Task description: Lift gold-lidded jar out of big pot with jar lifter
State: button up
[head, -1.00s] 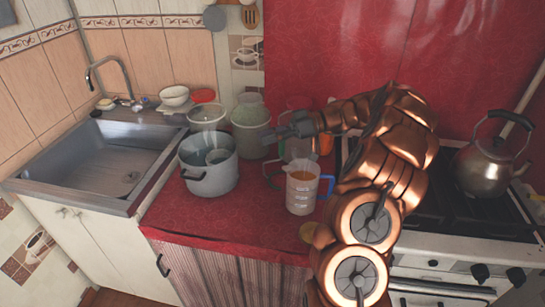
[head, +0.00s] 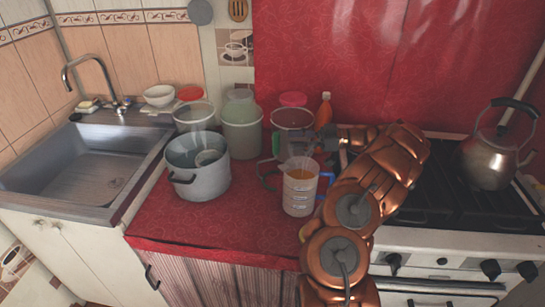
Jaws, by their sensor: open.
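The big grey pot (head: 198,183) stands on the red counter beside the sink, with dark side handles. A pale round thing (head: 207,157) shows inside it; I cannot tell whether this is the jar, and no gold lid is clear there. My gripper (head: 318,138) is open, right of the pot and above the counter, behind the measuring jug (head: 299,196). A blue handle (head: 325,184) and a dark handle (head: 266,178) stick out either side of the jug. They may belong to the jar lifter, but its shape is mostly hidden.
An orange bottle (head: 324,108) is near my gripper. The stove with a kettle (head: 489,155) is right, the sink (head: 85,165) left. The front counter is mostly clear.

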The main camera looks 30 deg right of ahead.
aim_at(279, 140)
jog(key=shift+w+a, duration=0.3)
jog(key=shift+a, duration=0.25)
jog(key=shift+a, duration=0.15)
jog(key=p+x, duration=0.2)
jog(key=x, duration=0.2)
jog(key=shift+w+a, duration=0.2)
jog(key=shift+a, duration=0.2)
grip_shut()
